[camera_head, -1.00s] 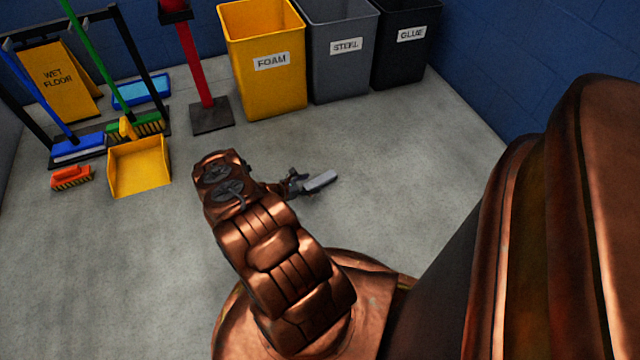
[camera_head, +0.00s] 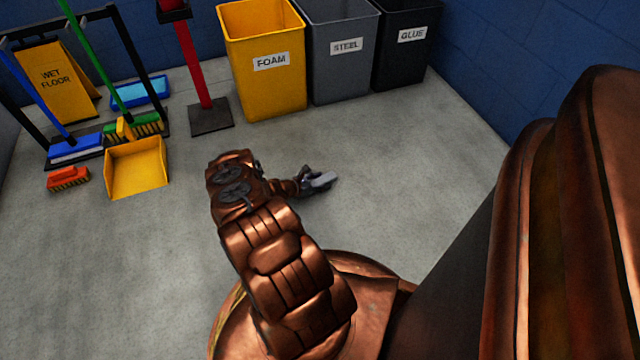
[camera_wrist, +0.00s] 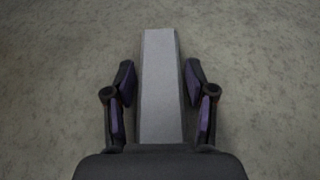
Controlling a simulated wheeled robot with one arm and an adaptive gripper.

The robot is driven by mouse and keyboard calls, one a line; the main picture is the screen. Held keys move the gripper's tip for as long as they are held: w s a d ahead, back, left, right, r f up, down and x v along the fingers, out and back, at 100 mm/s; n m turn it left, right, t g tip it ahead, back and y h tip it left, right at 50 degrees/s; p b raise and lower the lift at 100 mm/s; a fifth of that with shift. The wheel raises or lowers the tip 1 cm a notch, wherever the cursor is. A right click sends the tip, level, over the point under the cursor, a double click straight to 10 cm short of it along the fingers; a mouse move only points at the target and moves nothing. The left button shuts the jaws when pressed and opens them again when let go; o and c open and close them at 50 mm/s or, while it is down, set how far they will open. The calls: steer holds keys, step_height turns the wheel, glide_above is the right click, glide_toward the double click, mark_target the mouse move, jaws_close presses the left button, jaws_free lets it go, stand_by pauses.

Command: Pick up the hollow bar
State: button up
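The hollow bar (camera_wrist: 160,80) is a light grey, straight piece on the concrete floor. In the wrist view it lies lengthwise between the two fingers of my gripper (camera_wrist: 160,100), with floor showing in a narrow gap on each side. Its near end is hidden behind the gripper body. In the head view the bar (camera_head: 323,181) is small, and my gripper (camera_head: 312,178) is low over it, overlapping its left part. The fingers are open and do not appear to touch the bar. I cannot tell whether the bar is hollow from here.
Bins marked FOAM (camera_head: 268,95), STEEL (camera_head: 343,80) and GLUE (camera_head: 405,60) stand along the back wall. A red post (camera_head: 195,65), a yellow dustpan (camera_head: 137,167), an orange brush (camera_head: 68,178) and a cleaning rack are at the left. The floor around the bar is clear.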

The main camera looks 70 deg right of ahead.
jaws_close()
stand_by(0.3)
